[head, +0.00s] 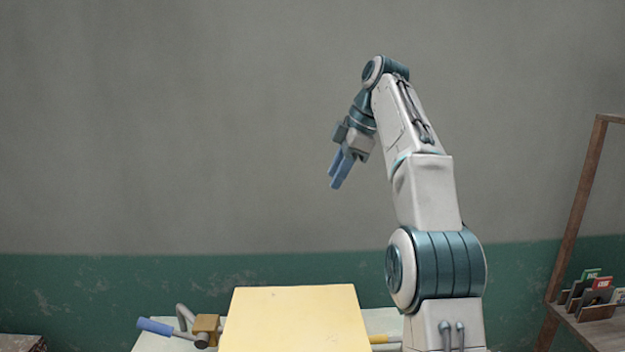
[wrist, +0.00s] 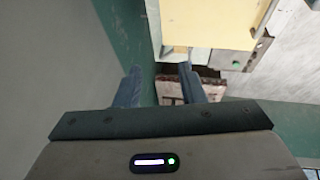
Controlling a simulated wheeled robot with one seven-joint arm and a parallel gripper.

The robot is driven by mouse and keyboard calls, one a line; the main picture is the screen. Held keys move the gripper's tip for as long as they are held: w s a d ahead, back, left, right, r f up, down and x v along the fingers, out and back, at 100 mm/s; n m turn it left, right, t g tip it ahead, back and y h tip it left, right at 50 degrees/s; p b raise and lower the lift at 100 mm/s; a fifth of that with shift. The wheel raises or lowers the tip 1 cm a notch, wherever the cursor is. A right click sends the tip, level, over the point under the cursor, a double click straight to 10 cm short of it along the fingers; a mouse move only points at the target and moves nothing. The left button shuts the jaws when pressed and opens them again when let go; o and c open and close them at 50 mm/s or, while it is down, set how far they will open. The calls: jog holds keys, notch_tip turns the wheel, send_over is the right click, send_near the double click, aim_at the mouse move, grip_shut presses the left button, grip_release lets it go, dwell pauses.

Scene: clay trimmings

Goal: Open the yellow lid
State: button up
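The yellow lid (head: 295,318) is a broad, pale yellow panel at the bottom middle of the head view. Its near edge is cut off by the frame. A yellow panel, seemingly the same lid, shows at the top of the wrist view (wrist: 215,22). I cannot tell from these views whether it is shut or raised. My gripper (head: 338,172) hangs in the air well above the lid, fingers pointing down and a little left. In the wrist view its two fingers (wrist: 160,88) stand apart with nothing between them.
A blue-handled bent grey bar (head: 155,326) with a brass-coloured block (head: 206,328) is left of the lid. A small yellow piece (head: 380,339) shows at its right. A wooden rack (head: 590,325) with upright cards stands far right. The air around my gripper is clear.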

jog(key=d, duration=0.1)
jog(key=s+d, duration=0.2)
jog(key=d, duration=0.1)
jog(key=shift+d+b, duration=0.1)
jog(key=shift+b, duration=0.3)
jog(key=shift+s, duration=0.1)
jog(key=s+f+m+t+h+b, duration=0.1)
jog(key=s+f+m+h, duration=0.3)
jog(key=s+f+m, duration=1.4)
jog(key=s+f+b, duration=0.1)
jog(key=s+f, duration=1)
jog(key=s, duration=0.2)
jog(key=shift+s+a+t, duration=0.2)
jog(key=shift+t, duration=0.1)
